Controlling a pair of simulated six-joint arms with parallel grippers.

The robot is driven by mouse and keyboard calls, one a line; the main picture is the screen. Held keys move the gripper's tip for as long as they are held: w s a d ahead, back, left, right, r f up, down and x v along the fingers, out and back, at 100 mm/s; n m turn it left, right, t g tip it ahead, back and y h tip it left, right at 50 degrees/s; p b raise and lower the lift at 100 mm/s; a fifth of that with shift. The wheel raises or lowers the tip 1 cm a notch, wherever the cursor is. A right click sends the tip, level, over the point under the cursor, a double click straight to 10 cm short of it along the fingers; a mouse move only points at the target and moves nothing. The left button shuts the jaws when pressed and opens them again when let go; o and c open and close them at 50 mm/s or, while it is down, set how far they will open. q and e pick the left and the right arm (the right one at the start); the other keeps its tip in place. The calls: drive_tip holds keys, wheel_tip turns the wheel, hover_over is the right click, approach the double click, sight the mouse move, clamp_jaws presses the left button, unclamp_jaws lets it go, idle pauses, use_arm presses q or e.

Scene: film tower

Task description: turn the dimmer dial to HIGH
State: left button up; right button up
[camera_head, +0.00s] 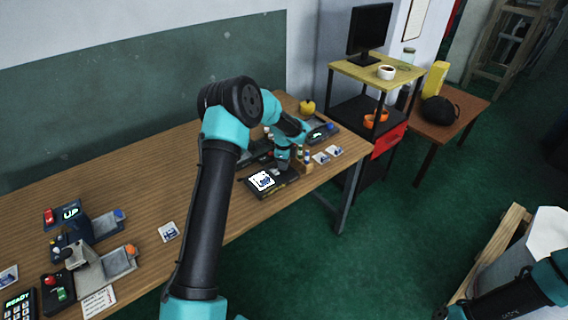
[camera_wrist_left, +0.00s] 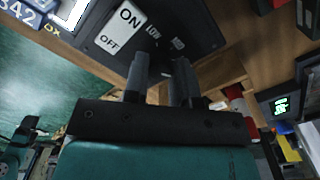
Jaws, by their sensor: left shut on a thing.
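My left gripper (camera_head: 282,165) reaches down at the right edge of the light box (camera_head: 270,192), whose lit screen faces up. In the left wrist view, the fingers of my left gripper (camera_wrist_left: 160,68) point at the box's dark panel (camera_wrist_left: 196,22). A white ON/OFF switch (camera_wrist_left: 120,28) shows there, with the marks LOW and MID beside it. The fingers are shut on the dimmer dial, which is mostly hidden between them. The HIGH mark and the dial's pointer cannot be made out. My right arm shows at the lower right of the head view; its jaws are unclear.
A wooden holder with small bottles (camera_head: 303,160) stands just right of my left gripper, with picture cards (camera_head: 321,158) beyond. Other devices (camera_head: 324,131) sit behind it. Levers and a keypad (camera_head: 19,304) are at the table's left.

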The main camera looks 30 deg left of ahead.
idle(0.4)
use_arm(q)
drive_tip(key=o, duration=0.7)
drive_tip(key=shift+c, duration=0.2)
drive_tip(key=shift+r, duration=0.1)
wheel_tip(320, 180, up, 17)
drive_tip(key=shift+r, duration=0.15)
idle(0.3)
